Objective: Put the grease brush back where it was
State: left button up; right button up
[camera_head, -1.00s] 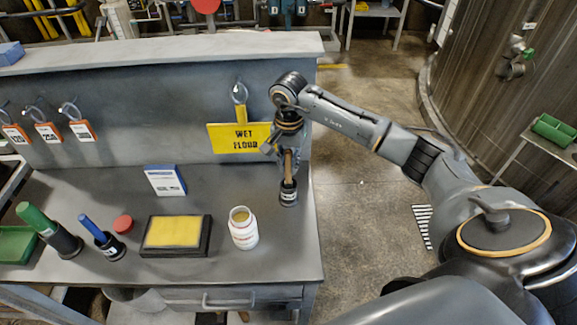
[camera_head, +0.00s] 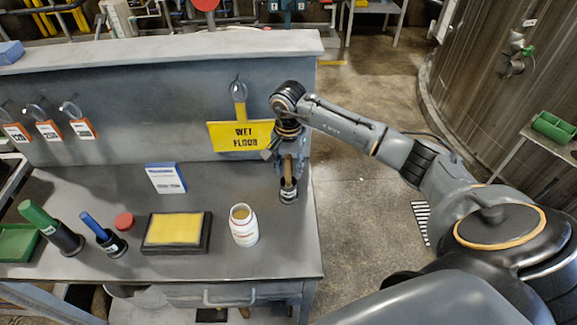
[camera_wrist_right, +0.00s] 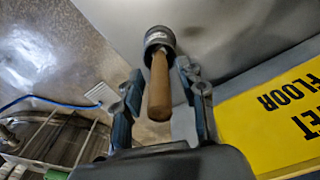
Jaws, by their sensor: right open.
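A brush with a wooden handle (camera_head: 288,171) stands handle up in a dark labelled cup (camera_head: 289,194) at the right end of the grey bench. The label is too small to read, and any bristles are hidden in the cup. My right gripper (camera_head: 286,157) is above it, pointing down around the upper handle. In the right wrist view, the handle (camera_wrist_right: 159,90) lies between the two spread fingers (camera_wrist_right: 160,77), and the cup (camera_wrist_right: 160,38) is beyond the fingertips. The gripper is open. My left gripper is not in view.
A yellow "WET FLOOR" sign (camera_head: 240,135) hangs just left of my right gripper. A white jar (camera_head: 243,226), a yellow pad in a black tray (camera_head: 206,233), and blue-handled (camera_head: 93,226) and green-handled (camera_head: 37,217) tools in cups stand left on the bench. The bench's right edge is close.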

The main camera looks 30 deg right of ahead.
jog(key=shift+w+r, duration=0.1)
jog(key=shift+r, duration=0.25)
notch_tip(320, 180, up, 11)
jog(key=b, duration=0.4)
jog(key=shift+f+b, duration=0.2)
jog(key=shift+b, duration=0.1)
jog(key=shift+r, duration=0.45)
